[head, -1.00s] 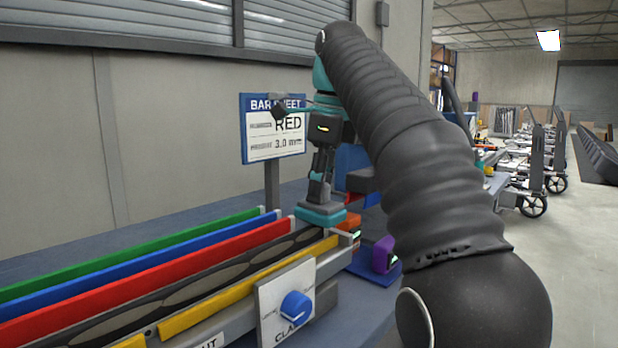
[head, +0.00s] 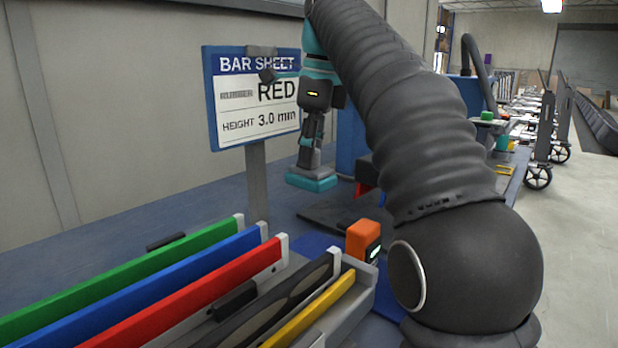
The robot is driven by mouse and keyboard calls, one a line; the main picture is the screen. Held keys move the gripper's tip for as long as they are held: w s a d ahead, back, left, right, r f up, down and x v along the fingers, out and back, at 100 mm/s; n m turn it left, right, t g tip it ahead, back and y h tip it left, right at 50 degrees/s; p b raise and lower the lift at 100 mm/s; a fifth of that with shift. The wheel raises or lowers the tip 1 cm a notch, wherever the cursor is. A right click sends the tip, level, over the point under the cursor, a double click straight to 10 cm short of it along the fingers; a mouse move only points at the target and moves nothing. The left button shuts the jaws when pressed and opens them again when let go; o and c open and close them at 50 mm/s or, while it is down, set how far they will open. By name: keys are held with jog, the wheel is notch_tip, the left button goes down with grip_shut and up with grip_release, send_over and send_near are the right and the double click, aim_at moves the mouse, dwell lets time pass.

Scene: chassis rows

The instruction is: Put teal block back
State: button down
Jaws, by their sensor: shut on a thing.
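The teal block (head: 311,182) hangs at the lower end of my gripper (head: 309,166), which is shut on it. It is in the air, left of and above an orange block (head: 363,240) with a small lit display. My arm hides much of what lies to the right of the block.
A rack with green (head: 120,275), blue (head: 150,285), red (head: 200,295) and yellow (head: 315,310) bars fills the front left. A blue mat (head: 310,250) lies beyond the rack.

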aim_at(311, 176)
jog(key=shift+s+f, duration=0.25)
jog(key=shift+f, duration=0.85)
jog(key=shift+s+f, duration=0.2)
jog(key=shift+f, duration=0.9)
jog(key=shift+f+b, duration=0.55)
jog(key=shift+f, duration=2.55)
jog(key=shift+p, duration=0.6)
jog(key=shift+f+b, duration=0.4)
jog(key=shift+f, duration=0.85)
jog(key=c, duration=0.7)
grip_release()
jog(key=shift+c, duration=0.2)
jog(key=r, duration=0.3)
jog(key=d+r, duration=0.1)
jog(key=r, duration=0.7)
jog(key=shift+s+d, duration=0.2)
jog(key=shift+s, duration=0.05)
jog(key=shift+d+r, duration=0.1)
jog(key=shift+r, duration=0.35)
